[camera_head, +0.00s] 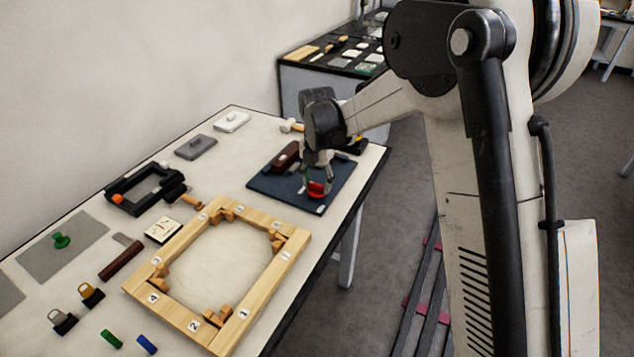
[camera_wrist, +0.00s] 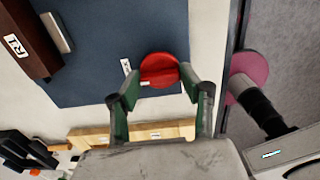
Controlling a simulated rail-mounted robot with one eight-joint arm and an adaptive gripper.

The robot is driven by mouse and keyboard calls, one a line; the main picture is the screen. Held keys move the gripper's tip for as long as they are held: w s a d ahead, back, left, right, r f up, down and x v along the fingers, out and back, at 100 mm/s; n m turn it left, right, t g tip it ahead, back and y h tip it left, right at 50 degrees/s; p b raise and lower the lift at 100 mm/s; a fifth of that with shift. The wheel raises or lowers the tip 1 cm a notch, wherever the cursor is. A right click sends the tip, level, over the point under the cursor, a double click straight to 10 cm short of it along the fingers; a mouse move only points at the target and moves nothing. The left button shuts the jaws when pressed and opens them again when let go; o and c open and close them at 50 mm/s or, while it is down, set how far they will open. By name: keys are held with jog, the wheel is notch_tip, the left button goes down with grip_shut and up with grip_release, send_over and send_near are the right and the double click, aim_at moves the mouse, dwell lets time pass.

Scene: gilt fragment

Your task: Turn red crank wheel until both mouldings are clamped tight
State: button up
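The red wheel (camera_head: 317,189) is at the front right part of a dark blue mat (camera_head: 265,184). It shows as a red disc with a raised bar across it in the wrist view (camera_wrist: 160,69). My gripper (camera_head: 315,184) is over it, with spread green-padded fingertips (camera_wrist: 159,83) on either side of the disc. The right fingertip is very close to its rim; I cannot tell whether either finger touches. A dark red-brown moulding block (camera_head: 287,156) with a white label lies on the mat, also at upper left in the wrist view (camera_wrist: 30,42).
A numbered light wooden frame (camera_head: 187,319) lies in front of the mat. A black frame (camera_head: 130,205), a brown strip (camera_head: 121,261) and several small tools lie at left. The table's right edge is close beside the wheel.

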jog(key=shift+c, duration=1.4)
